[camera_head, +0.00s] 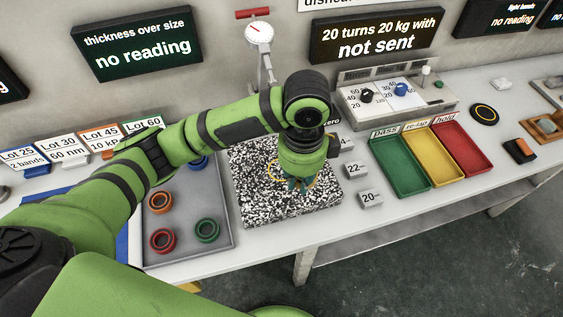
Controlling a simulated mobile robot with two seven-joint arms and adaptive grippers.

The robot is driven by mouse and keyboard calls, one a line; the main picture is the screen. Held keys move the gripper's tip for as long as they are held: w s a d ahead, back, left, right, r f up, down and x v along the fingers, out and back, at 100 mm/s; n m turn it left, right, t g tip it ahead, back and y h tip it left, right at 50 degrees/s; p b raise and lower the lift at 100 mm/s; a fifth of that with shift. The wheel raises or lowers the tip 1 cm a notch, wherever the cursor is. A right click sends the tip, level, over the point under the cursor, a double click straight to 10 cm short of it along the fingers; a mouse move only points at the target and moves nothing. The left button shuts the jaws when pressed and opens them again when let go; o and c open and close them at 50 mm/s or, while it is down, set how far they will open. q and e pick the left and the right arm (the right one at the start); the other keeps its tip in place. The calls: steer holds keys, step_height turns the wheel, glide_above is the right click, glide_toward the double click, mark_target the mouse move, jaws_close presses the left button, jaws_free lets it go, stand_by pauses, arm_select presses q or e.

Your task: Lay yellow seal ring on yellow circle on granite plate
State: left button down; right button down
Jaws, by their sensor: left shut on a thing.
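The speckled black-and-white granite plate (260,205) lies on the bench. A yellow circle (271,170) shows in part on its top; my left gripper covers the rest. My left gripper (301,185) points down low over the plate, just right of the circle's visible arc. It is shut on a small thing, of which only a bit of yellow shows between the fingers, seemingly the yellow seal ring. I cannot tell whether it touches the plate. My right gripper is not in view.
A grey tray (222,250) left of the plate holds orange, red, green and blue rings. Grey blocks marked 22 (355,170) and 20 (370,198) stand close right of the plate. Green, yellow and red bins (402,165) lie farther right. A dial gauge (259,33) stands behind.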

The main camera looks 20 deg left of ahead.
arm_select(q)
steer(key=shift+d+r+m, duration=0.15)
steer(key=shift+d+m, duration=0.25)
steer(key=shift+m, duration=0.2)
steer(key=shift+d, duration=0.1)
steer(key=p, duration=0.2)
glide_above(276, 176)
steer(key=shift+m, duration=0.3)
step_height(276, 176, down, 7)
steer(key=shift+s+d, duration=0.1)
steer(key=shift+d, duration=0.05)
step_height(276, 176, down, 4)
steer(key=shift+r+p, duration=0.2)
steer(key=shift+p, duration=0.6)
steer(key=shift+f, duration=0.25)
